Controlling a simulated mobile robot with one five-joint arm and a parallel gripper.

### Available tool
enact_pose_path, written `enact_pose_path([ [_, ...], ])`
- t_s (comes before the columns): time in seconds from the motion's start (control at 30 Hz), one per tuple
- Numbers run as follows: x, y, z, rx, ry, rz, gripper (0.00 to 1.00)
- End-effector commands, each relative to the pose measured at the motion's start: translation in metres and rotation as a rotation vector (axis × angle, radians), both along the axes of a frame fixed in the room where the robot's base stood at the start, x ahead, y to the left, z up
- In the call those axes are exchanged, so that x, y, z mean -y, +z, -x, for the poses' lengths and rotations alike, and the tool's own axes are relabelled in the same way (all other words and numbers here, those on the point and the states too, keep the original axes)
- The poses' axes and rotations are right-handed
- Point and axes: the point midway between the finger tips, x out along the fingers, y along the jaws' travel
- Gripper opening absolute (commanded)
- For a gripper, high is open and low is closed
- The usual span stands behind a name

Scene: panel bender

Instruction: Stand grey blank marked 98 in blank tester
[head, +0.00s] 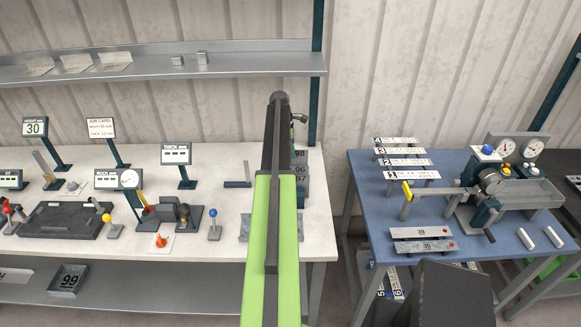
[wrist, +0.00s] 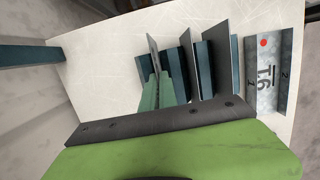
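The labels 98 (head: 300,154), 96 and 97 show on a teal rack (head: 304,188) at the right end of the white table, partly hidden by my arm. In the wrist view several thin dark plates stand upright between teal blocks (wrist: 205,70). I cannot tell which is the blank marked 98. Beside them lies a grey plate (wrist: 264,75) with a red dot and a mark I cannot read surely. My gripper is mostly hidden behind my arm's dark end (head: 300,118), above the table's back edge. Its fingers are not clear. I cannot identify the blank tester.
Several displays and small fixtures stand on the white table (head: 225,180). A shelf (head: 150,70) runs above it. A blue table (head: 390,235) at the right holds grey bars, a machine with a yellow handle (head: 407,191) and gauges (head: 515,148). A gap separates the tables.

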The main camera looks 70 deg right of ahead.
Motion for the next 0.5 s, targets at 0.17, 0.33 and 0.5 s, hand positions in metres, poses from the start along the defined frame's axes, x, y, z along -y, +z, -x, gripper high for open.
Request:
enact_pose_path([
  [0.17,0.000,0.016,0.000,0.000,0.000,0.000,0.00],
  [0.33,0.000,0.028,0.000,0.000,0.000,0.000,0.00],
  [0.5,0.000,0.040,0.000,0.000,0.000,0.000,0.00],
])
